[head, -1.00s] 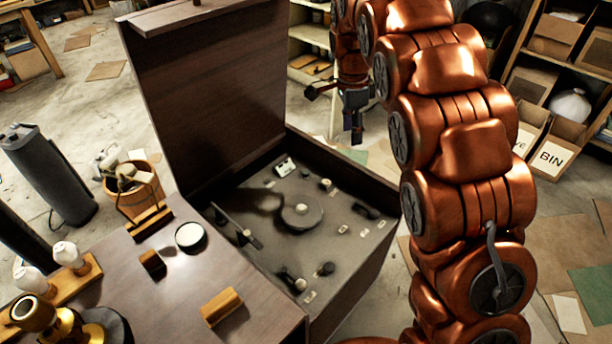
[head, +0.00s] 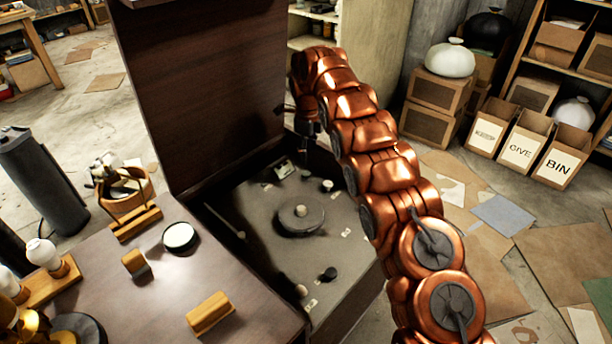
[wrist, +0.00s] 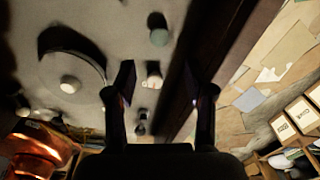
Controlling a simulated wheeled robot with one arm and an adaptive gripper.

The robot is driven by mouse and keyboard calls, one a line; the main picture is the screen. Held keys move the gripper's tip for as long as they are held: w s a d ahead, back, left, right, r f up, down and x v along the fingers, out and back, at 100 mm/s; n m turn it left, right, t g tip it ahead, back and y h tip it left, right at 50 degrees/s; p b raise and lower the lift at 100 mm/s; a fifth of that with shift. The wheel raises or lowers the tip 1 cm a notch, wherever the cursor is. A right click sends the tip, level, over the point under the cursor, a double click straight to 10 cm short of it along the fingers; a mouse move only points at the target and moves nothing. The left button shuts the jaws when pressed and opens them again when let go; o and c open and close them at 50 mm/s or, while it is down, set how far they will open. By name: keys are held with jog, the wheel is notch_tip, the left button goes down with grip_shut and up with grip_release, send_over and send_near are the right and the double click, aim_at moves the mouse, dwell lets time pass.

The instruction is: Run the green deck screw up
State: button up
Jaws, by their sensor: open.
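The dark wooden box (head: 352,318) has its lid (head: 205,85) raised and a grey deck (head: 262,225) inside. The deck bears a round disc with a pale knob (head: 301,211) and several small fittings. I cannot make out a clearly green screw; a dull grey-green round cap (wrist: 159,37) shows beyond my fingers in the wrist view. My gripper (wrist: 160,92) is open and empty, one finger over the deck and the other over or past the box's wall (wrist: 205,60). In the head view my gripper (head: 305,122) is at the box's far right, partly hidden by my arm.
A side table (head: 165,300) left of the box holds a white-topped round tin (head: 181,238), small wooden blocks (head: 210,313) and a bulb stand. Labelled bins (head: 520,150) stand right. Scattered sheets cover the floor at right.

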aim_at(306, 173)
jog(key=shift+a+f, duration=0.15)
jog(key=shift+f, duration=0.35)
notch_tip(306, 173, down, 8)
jog(key=shift+r, duration=0.25)
grip_shut()
